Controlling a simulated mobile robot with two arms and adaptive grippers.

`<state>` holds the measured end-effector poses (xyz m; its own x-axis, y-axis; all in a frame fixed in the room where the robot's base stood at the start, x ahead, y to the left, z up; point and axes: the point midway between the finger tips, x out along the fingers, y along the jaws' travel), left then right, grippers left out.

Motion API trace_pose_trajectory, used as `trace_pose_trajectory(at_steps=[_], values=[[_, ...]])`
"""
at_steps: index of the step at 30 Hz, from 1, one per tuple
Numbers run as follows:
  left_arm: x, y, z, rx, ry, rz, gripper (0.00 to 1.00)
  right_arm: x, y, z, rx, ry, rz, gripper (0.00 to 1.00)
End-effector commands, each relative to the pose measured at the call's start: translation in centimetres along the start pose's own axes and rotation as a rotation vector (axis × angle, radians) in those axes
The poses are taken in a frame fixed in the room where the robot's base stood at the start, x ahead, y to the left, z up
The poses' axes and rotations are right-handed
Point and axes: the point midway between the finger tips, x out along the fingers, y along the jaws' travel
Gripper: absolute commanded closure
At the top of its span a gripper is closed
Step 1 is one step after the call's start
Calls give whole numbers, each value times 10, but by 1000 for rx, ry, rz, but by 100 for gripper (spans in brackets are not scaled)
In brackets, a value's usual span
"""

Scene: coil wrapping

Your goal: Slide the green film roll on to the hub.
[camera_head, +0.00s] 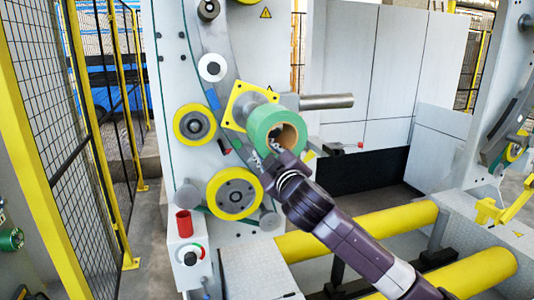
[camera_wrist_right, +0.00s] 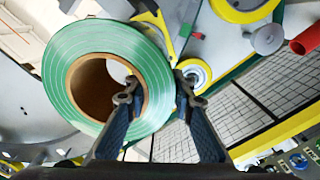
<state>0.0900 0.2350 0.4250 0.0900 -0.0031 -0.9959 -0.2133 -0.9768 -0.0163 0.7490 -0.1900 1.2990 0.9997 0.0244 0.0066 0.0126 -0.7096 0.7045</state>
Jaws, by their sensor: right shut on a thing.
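The green film roll (camera_head: 262,121) has a brown cardboard core and sits in front of the yellow square plate (camera_head: 236,101) on the machine's face. My right gripper (camera_head: 267,151) is shut on the roll's near rim. In the right wrist view, one finger of the gripper (camera_wrist_right: 159,86) reaches into the core and the other lies outside the green film roll (camera_wrist_right: 68,47), pinching its wall. The hub cannot be made out clearly; the roll covers the middle of the plate. I cannot tell whether the roll is around the hub or just in front. My left gripper is out of view.
A grey bar (camera_head: 326,101) sticks out to the right behind the roll. Yellow-rimmed wheels (camera_head: 194,124) and (camera_head: 234,193) are on the machine face. A red cylinder (camera_head: 184,223) stands on a control box at lower left. Thick yellow tubes (camera_head: 400,220) run low on the right.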

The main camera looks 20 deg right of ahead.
Motion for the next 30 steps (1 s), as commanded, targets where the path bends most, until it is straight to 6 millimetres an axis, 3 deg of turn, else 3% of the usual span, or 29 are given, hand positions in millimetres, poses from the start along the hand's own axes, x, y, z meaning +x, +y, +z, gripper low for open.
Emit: trace_pose_trajectory(at_steps=[13, 30], values=[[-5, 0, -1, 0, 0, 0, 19, 33, 4, -5, -2, 10, 8, 100], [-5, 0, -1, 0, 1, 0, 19, 39, 4, -5, -3, 10, 8, 100]])
